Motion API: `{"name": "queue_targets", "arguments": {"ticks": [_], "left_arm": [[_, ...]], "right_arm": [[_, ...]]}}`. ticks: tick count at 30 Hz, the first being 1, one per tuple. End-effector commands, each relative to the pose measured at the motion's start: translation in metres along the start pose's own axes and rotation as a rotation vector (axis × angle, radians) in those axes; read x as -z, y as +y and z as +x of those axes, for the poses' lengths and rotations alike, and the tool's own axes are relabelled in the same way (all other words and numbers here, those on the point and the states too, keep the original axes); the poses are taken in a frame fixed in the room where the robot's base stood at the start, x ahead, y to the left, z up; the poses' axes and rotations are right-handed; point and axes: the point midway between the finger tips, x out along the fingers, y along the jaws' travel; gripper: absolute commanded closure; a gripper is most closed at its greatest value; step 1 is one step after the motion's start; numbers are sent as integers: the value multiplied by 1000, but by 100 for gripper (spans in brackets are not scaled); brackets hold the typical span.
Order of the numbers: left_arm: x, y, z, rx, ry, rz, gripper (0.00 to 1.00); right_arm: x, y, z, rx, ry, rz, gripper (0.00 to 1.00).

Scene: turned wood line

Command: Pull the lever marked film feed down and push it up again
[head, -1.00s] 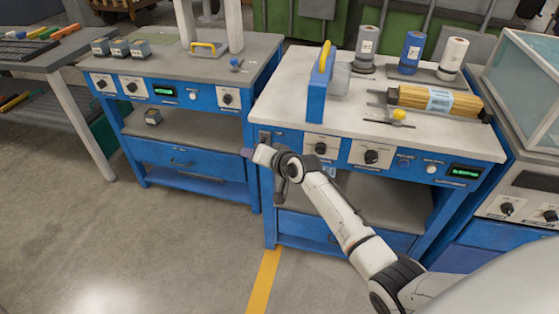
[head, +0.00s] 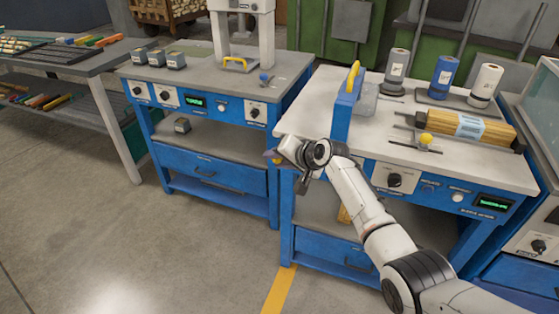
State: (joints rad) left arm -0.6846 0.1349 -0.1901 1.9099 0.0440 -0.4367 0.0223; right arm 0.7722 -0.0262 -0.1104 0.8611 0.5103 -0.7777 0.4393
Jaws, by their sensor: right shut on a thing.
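My right gripper (head: 276,157) is at the front left corner of the right-hand blue bench (head: 300,122), just below its top edge. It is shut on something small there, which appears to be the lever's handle. My gripper and wrist cover most of the lever and its plate, so I cannot read a film feed marking or tell the lever's exact angle. My left gripper is not in view.
The bench front has a dial (head: 394,181) and a green display (head: 493,203) too small to read. On top are a blue upright piece with a yellow handle (head: 353,77), several rolls and a bundle of wooden rods (head: 470,128). Floor is clear in front.

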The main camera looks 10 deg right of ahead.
Motion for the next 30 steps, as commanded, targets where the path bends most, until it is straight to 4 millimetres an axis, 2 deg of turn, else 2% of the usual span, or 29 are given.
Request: {"name": "queue_targets", "arguments": {"ticks": [1, 4, 5, 7, 20, 23, 30], "left_arm": [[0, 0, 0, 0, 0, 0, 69], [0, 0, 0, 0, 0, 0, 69], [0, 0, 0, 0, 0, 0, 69], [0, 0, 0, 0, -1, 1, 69], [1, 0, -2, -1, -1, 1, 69], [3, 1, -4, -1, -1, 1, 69], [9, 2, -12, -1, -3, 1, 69]], "right_arm": [[17, -5, -5, 10, 37, -14, 100], [17, -5, -5, 10, 38, -14, 100], [17, -5, -5, 9, 38, -14, 68], [17, -5, -5, 10, 37, -13, 56], [13, -6, -7, 12, 29, -7, 56], [13, -6, -15, 12, 28, -6, 56], [11, -4, -49, 9, 26, -7, 56]]}}
